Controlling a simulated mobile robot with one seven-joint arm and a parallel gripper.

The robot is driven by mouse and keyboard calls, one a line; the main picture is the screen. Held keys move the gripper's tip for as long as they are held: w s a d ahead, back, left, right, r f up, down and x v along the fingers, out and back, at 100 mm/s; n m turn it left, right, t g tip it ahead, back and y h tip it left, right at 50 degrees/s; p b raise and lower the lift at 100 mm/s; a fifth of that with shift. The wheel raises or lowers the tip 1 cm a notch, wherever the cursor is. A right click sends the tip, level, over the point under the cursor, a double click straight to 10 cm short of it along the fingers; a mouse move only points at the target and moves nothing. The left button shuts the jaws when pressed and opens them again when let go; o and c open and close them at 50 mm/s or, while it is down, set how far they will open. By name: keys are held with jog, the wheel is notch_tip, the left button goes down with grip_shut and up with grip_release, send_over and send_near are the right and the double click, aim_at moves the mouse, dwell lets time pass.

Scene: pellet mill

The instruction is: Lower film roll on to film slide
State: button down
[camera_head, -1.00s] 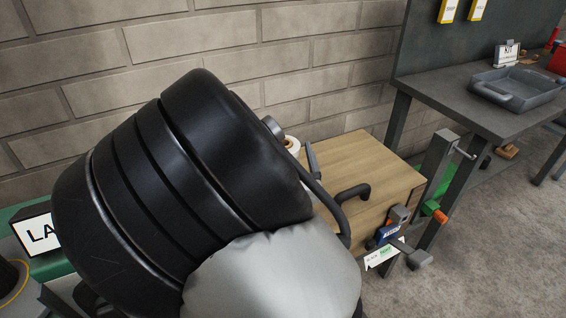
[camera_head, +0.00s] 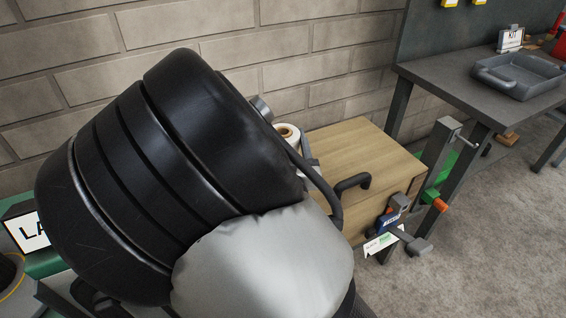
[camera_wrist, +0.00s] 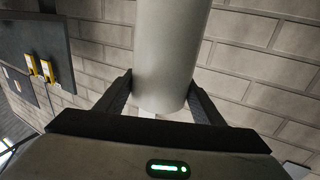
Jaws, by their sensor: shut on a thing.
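In the wrist view my gripper (camera_wrist: 162,88) is shut on a pale grey cylinder, the film roll (camera_wrist: 172,42). The roll stands between the two dark fingers and runs out of the top of the picture. In the head view my arm's black and grey links hide the gripper. A white roll end with a brown core (camera_head: 287,132) shows just past the arm, beside the wooden box. I cannot tell whether it is the held roll. The film slide cannot be made out with certainty.
A wooden box (camera_head: 362,143) with a black handle stands right of my arm. A blue-handled clamp or tool (camera_head: 390,218) is at its front corner. A dark workbench (camera_head: 440,84) with a grey tray (camera_head: 520,76) stands at right. A brick wall is behind; the floor at right is clear.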

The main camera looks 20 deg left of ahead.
jog(key=shift+r, duration=0.15)
notch_tip(320, 180, up, 10)
jog(key=p, duration=0.3)
dwell(0.4)
jog(key=c, duration=1.3)
grip_release()
jog(key=shift+c, duration=0.2)
jog(key=c, duration=0.9)
jog(key=shift+c, duration=0.2)
